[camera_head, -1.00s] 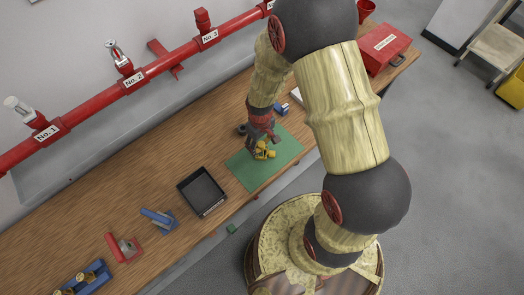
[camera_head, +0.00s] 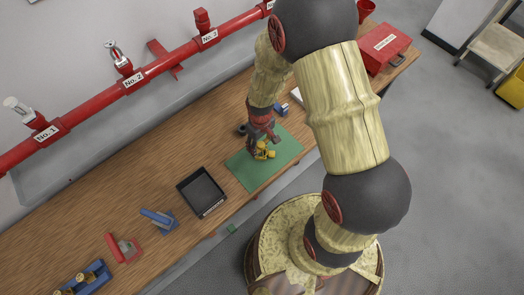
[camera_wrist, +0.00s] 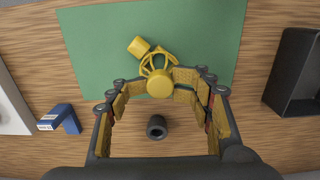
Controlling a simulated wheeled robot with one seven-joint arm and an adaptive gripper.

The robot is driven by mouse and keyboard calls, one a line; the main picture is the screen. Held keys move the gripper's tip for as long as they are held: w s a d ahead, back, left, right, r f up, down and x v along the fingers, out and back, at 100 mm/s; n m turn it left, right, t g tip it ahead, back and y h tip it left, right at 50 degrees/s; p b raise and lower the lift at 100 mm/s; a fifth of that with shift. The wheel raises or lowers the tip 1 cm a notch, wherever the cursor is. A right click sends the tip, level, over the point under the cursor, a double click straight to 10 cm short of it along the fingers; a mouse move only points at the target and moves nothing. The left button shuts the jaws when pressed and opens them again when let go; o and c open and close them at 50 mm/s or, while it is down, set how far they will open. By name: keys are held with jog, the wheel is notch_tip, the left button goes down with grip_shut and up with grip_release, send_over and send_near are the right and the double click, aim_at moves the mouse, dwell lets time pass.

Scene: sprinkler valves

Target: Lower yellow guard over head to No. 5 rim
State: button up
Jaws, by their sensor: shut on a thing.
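The yellow guard (camera_wrist: 160,84) is a wire cage with a round disc and a stubby block at one side. In the wrist view it sits between the fingertips of my gripper (camera_wrist: 157,90), over the green mat (camera_wrist: 92,45). My gripper is shut on it, though the contact itself is partly hidden. In the head view my gripper (camera_head: 263,136) points down at the mat, with the yellow guard (camera_head: 264,151) at its tips. The red pipe (camera_head: 150,72) on the wall carries labels No. 1, No. 2 and No. 3. No. 5 is not visible.
A dark ring-shaped part (camera_wrist: 156,127) lies on the wooden bench beside the mat. A blue-and-white box (camera_wrist: 60,119) and a black tray (camera_wrist: 296,75) flank it. A blue tool (camera_head: 159,219), red tool (camera_head: 123,248) and red case (camera_head: 383,46) also stand on the bench.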

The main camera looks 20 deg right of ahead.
jog(key=shift+s, duration=0.15)
jog(key=shift+c, duration=0.8)
jog(key=shift+r+p, duration=0.25)
jog(key=shift+p, duration=0.05)
grip_shut()
jog(key=shift+r, duration=0.4)
jog(key=shift+r+p, duration=0.3)
jog(key=shift+p, duration=0.15)
jog(key=o, duration=1)
grip_release()
